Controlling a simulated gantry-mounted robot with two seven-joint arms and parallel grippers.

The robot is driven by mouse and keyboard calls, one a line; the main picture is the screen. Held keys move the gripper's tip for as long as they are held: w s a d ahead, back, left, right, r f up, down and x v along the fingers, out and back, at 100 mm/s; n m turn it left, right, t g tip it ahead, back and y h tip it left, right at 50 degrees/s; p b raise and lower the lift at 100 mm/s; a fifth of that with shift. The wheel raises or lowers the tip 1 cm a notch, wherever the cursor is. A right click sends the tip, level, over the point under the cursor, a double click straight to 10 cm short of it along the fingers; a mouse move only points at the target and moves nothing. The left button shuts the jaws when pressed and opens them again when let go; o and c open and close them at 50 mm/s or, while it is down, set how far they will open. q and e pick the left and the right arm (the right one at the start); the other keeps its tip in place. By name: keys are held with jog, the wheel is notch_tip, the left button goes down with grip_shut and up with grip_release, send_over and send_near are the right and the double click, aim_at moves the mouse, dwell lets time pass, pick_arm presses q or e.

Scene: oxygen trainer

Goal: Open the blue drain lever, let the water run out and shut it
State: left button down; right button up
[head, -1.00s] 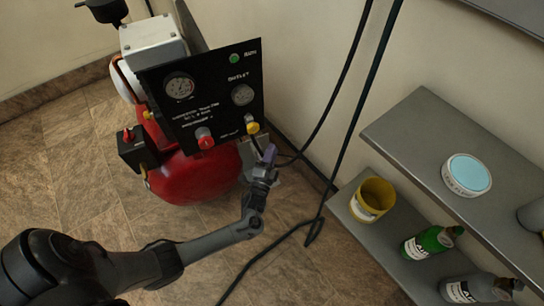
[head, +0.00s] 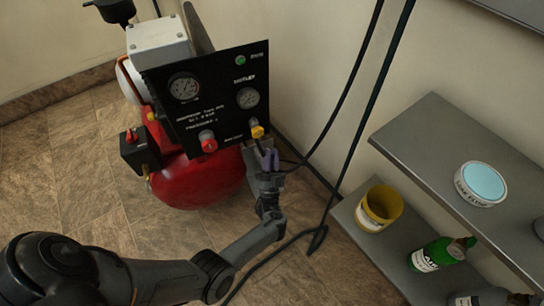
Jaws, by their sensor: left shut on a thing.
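My left gripper (head: 270,160) is just below and right of the yellow knob at the lower right corner of the black panel, beside the red tank. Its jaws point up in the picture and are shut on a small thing. A purple-blue piece (head: 268,157) shows at the fingertips; it looks like the blue drain lever, but it is small and partly hidden by the fingers. Whether it is turned open or shut cannot be told, and no water is visible. My right gripper is not in view.
The black panel (head: 215,100) carries two gauges, a red knob (head: 208,142) and the yellow knob (head: 257,131). The red tank (head: 200,182) stands on tiles. Dark hoses hang behind. Grey shelves at right hold a yellow cup (head: 379,208), a round tin (head: 481,184) and bottles.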

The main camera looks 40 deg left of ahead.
pick_arm(q)
jog(key=shift+n+y, duration=0.3)
jog(key=c, duration=1.1)
grip_release()
jog(key=shift+s, duration=0.1)
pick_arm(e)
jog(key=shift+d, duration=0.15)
pick_arm(q)
jog(key=shift+f, duration=0.1)
